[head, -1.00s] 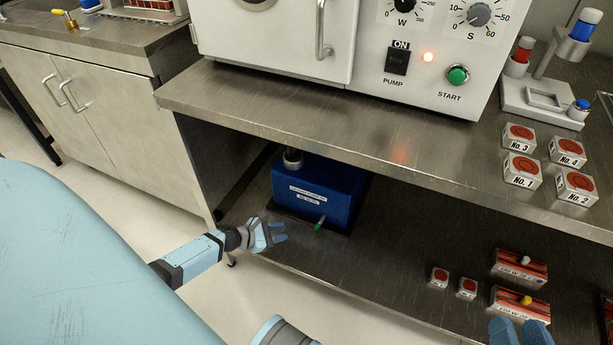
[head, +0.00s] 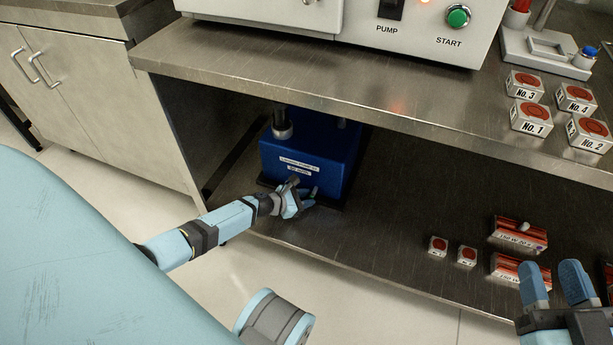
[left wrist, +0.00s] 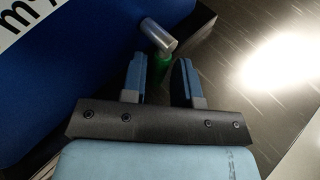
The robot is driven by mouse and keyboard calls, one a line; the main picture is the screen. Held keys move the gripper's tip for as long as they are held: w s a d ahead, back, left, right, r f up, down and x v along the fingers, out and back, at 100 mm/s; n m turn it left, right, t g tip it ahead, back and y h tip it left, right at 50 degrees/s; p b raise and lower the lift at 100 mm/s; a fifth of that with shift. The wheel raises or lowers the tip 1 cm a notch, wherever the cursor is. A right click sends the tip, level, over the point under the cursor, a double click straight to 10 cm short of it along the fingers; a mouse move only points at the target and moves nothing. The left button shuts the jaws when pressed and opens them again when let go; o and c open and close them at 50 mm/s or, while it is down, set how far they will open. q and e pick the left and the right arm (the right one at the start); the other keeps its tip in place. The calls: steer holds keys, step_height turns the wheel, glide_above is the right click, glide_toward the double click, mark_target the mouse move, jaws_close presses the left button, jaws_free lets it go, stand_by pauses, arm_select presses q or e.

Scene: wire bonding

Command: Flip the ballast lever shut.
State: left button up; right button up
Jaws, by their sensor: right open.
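The blue pump (head: 325,155) stands on the lower shelf, and its ballast lever (head: 314,191) sticks out low on its front. In the left wrist view the lever shows as a grey cylinder (left wrist: 158,37) with a green part (left wrist: 163,62). My left gripper (head: 306,197) is at the front of the pump beside the lever. In the left wrist view its fingers (left wrist: 160,75) are apart, and the green part shows between and just beyond their tips. Contact cannot be told. My right gripper (head: 555,280) is open and empty at the lower right.
The upper shelf (head: 300,95) overhangs the pump. Several red-topped blocks (head: 531,118) stand on it at the right, below the machine's START button (head: 458,16). Two small blocks (head: 438,246) and red boxes (head: 518,233) lie on the lower shelf. The shelf between them and the pump is clear.

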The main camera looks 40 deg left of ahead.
arm_select(q)
steer(key=shift+w, duration=0.1)
jaws_close()
